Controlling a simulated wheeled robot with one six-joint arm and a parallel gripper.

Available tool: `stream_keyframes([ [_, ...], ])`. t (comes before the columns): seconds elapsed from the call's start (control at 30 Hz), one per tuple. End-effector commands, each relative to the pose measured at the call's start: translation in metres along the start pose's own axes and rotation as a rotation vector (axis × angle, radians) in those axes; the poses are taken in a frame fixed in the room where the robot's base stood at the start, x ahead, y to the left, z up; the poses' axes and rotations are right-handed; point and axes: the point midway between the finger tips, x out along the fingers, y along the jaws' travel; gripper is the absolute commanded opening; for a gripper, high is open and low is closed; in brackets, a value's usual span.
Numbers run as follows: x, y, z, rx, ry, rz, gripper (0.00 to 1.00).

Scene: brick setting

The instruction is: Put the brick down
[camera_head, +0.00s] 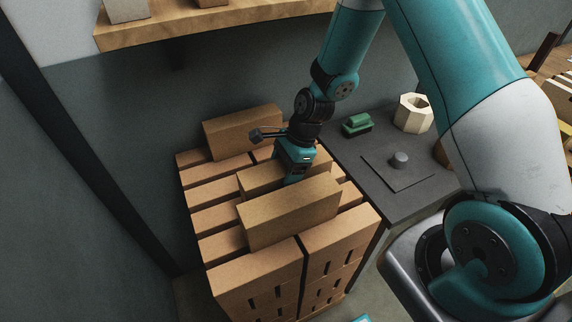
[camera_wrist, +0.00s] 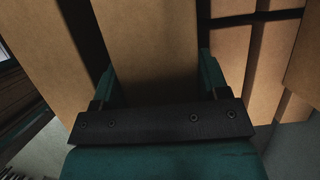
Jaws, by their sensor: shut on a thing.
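My gripper (camera_head: 292,176) points down over the stack and is shut on a tan brick (camera_head: 258,179), partly hidden behind the gripper and the brick in front. In the wrist view the held brick (camera_wrist: 152,45) runs between the two fingers (camera_wrist: 157,80). The held brick is low, at the top of the brick stack (camera_head: 222,192). Whether its underside touches the stack is hidden.
Another brick (camera_head: 290,212) stands close in front of the held one; it appears left of it in the wrist view (camera_wrist: 55,50). A further brick (camera_head: 242,132) stands at the back. A dark table (camera_head: 385,205) on the right carries a green object (camera_head: 357,125) and a pale hollow block (camera_head: 413,113). A wooden shelf (camera_head: 215,22) is above.

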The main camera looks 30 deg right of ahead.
Motion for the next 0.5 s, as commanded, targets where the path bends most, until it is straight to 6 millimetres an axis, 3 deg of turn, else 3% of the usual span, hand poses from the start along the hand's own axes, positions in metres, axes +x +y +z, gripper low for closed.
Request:
stream_keyframes([
  [0.17,0.0016,-0.0006,-0.0001,-0.001,-0.002,-0.002,0.0],
  [0.2,0.0025,0.0001,-0.0009,0.0,0.0,0.0,0.72],
  [0.23,0.0022,0.0,-0.0008,0.0,0.0,0.0,0.79],
  [0.5,0.0012,0.0001,-0.0003,0.0,0.0,0.0,0.79],
])
